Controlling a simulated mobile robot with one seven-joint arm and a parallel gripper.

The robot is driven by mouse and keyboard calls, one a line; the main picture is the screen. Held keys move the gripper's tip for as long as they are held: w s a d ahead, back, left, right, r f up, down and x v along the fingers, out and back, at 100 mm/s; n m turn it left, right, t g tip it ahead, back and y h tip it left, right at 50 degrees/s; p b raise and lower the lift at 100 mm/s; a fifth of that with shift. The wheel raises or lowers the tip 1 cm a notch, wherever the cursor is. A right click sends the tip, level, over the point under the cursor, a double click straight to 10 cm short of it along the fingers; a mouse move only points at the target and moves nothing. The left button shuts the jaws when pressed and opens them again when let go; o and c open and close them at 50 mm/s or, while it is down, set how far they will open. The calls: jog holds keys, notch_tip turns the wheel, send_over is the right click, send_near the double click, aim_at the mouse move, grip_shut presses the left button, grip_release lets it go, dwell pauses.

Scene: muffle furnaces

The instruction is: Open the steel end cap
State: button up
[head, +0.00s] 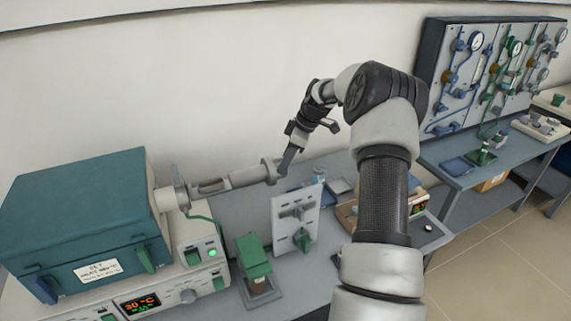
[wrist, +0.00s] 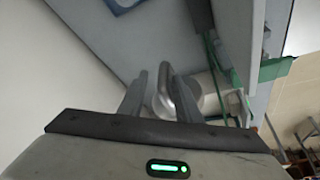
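The steel end cap (head: 270,171) sits at the right end of the pale tube (head: 240,178) that sticks out of the teal furnace (head: 80,210). My gripper (head: 287,160) is at the cap's right side in the head view, with its fingers pointing down towards it. In the wrist view my gripper (wrist: 156,85) has its two fingers apart. A rounded grey metal part of the end cap (wrist: 164,97) shows between them, close to the right finger. A gap shows on its left side. Whether either finger touches it is hard to tell.
A white upright panel with a green knob (head: 297,215) and a green block on a stand (head: 254,262) stand on the bench in front of the tube. A control box reading 30 °C (head: 140,303) is under the furnace. The wall is close behind the tube.

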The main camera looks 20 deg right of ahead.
jog(key=shift+s+f, duration=0.1)
jog(key=v, duration=1.7)
jog(key=shift+r, duration=0.25)
jog(key=shift+a, duration=0.1)
